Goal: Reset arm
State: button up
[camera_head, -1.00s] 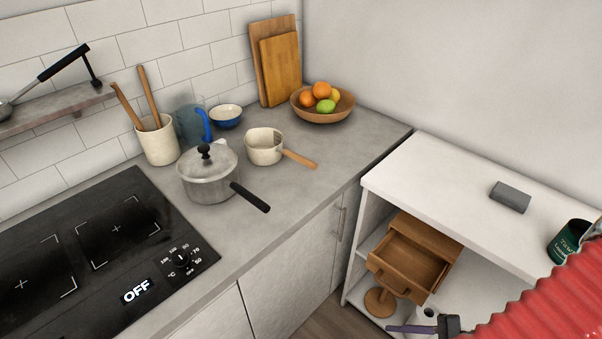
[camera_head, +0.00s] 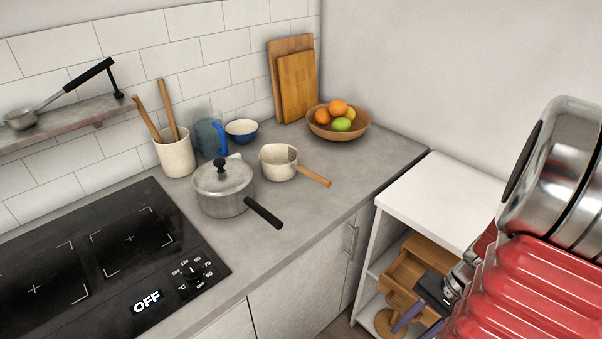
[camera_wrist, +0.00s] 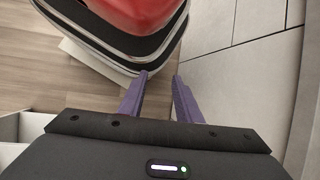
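My gripper shows low at the right in the head view, its purple fingers (camera_head: 409,318) in front of the lower part of the white shelf unit (camera_head: 441,203). In the wrist view, the two purple fingers (camera_wrist: 160,76) stand apart with a clear gap and nothing between them. The gripper is open and empty. My red and silver arm fills the right side of the head view and hides much of the shelf unit's top.
A wooden drawer box (camera_head: 408,277) sits in the shelf unit behind the gripper. On the grey counter are a lidded pot (camera_head: 222,190), a small saucepan (camera_head: 278,164) and a fruit bowl (camera_head: 340,128). The hob (camera_head: 85,275) reads OFF. The wrist view shows floor below.

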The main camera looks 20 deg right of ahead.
jog(key=w+a+r+n+t+h, duration=0.2)
jog(key=w+a+r+n, duration=0.1)
jog(key=a+r, duration=0.3)
jog(key=w+a+r+n+t+h, duration=0.1)
jog(key=w+a+r+n, duration=0.2)
jog(key=a+r+n, duration=0.2)
jog(key=w+a+r+n+t+h, duration=0.2)
jog(key=a+r, duration=0.6)
jog(key=r, duration=0.4)
jog(key=shift+w+a+n+t+h, duration=0.15)
jog(key=shift+w+n+t+h, duration=0.25)
jog(key=shift+n, duration=0.8)
jog(key=shift+w, duration=0.15)
